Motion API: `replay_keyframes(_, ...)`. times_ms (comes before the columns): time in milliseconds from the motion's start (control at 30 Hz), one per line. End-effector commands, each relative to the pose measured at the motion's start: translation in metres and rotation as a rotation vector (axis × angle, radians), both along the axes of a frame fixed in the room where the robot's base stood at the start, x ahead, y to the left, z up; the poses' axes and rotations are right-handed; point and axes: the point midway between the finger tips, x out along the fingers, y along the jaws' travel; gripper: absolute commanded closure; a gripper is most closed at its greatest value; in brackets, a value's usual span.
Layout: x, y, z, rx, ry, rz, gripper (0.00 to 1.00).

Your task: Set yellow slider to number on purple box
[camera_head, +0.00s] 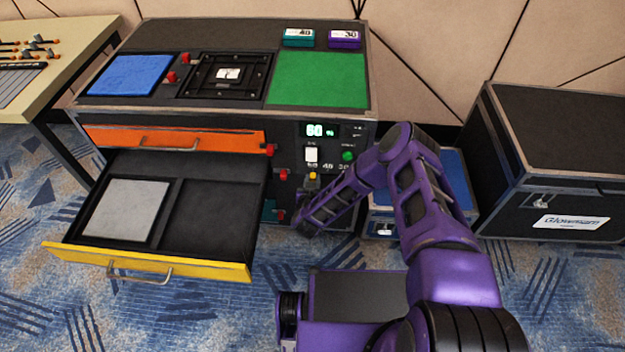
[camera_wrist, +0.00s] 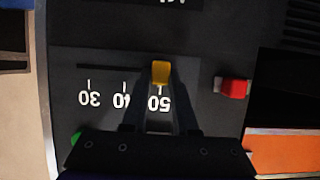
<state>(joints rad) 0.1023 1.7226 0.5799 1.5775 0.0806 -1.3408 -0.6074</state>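The yellow slider (camera_wrist: 160,72) sits in a dark horizontal slot at the 50 mark in the wrist view, where the labels 30, 40 and 50 appear upside down. It also shows on the black cabinet's front in the head view (camera_head: 313,176). The purple box (camera_head: 344,39) lies on the cabinet top at the back right and bears the number 30. My gripper (camera_wrist: 160,88) is at the slider, with dark fingers on either side of it. I cannot tell whether the fingers touch it. In the head view my arm partly hides this area.
A teal box (camera_head: 299,38) marked 40 lies left of the purple one. A green display (camera_head: 319,131) is above the slider. A red knob (camera_wrist: 232,87) is beside the slot. The yellow-fronted drawer (camera_head: 205,266) stands open at left. A black case (camera_head: 560,150) stands right.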

Motion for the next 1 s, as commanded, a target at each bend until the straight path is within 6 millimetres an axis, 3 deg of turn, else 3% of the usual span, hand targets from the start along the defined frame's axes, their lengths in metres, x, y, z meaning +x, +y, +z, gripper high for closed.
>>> replay_keyframes(33,-0.0001,0.0,0.0001,0.0,0.0,0.0,0.88)
replay_keyframes(100,-0.0001,0.0,0.0001,0.0,0.0,0.0,1.0)
replay_keyframes(1000,-0.0002,0.0,0.0003,0.0,-0.001,0.0,1.0)
